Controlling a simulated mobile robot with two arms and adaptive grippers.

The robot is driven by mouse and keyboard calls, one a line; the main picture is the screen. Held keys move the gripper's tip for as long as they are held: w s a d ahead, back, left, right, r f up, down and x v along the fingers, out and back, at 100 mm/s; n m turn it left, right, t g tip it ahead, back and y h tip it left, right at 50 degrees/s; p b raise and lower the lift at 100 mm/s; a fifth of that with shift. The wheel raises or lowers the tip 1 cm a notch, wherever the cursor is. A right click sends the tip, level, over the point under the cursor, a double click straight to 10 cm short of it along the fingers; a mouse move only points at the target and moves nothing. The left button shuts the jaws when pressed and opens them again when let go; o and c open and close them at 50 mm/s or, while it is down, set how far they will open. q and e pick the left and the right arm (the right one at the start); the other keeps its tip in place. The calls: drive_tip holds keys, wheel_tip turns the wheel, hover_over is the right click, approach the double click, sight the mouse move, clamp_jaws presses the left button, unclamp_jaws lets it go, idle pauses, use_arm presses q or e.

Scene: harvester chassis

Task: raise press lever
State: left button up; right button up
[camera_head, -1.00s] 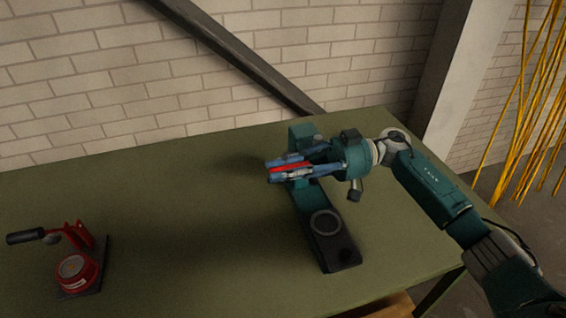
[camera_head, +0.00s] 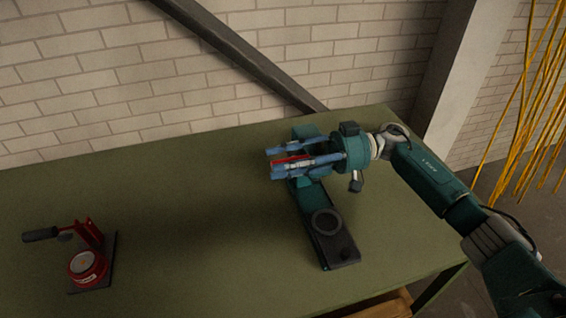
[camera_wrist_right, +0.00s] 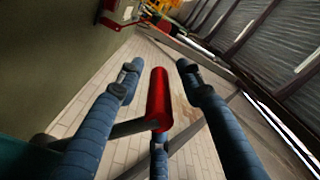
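A teal press (camera_head: 318,205) stands on the green table, with a dark round plate on its base. Its lever ends in a red cylindrical handle (camera_head: 287,160), carried on a thin metal rod. My right gripper (camera_head: 276,162) is at the upper part of the press, its blue fingers on either side of the handle. In the right wrist view the red handle (camera_wrist_right: 159,98) lies between the spread fingers (camera_wrist_right: 157,70), with visible gaps on both sides. The gripper hides part of the press column and the lever's root. My left gripper is not in view.
A smaller red press (camera_head: 88,265) with a black handle stands on a dark plate at the table's left. The green table (camera_head: 190,220) is bare between the two presses. A brick wall (camera_head: 130,75) with a dark diagonal beam (camera_head: 240,55) stands behind.

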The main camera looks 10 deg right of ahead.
drive_tip(key=shift+d+f, duration=0.1)
drive_tip(key=d, duration=1.2)
drive_tip(key=shift+w, duration=0.15)
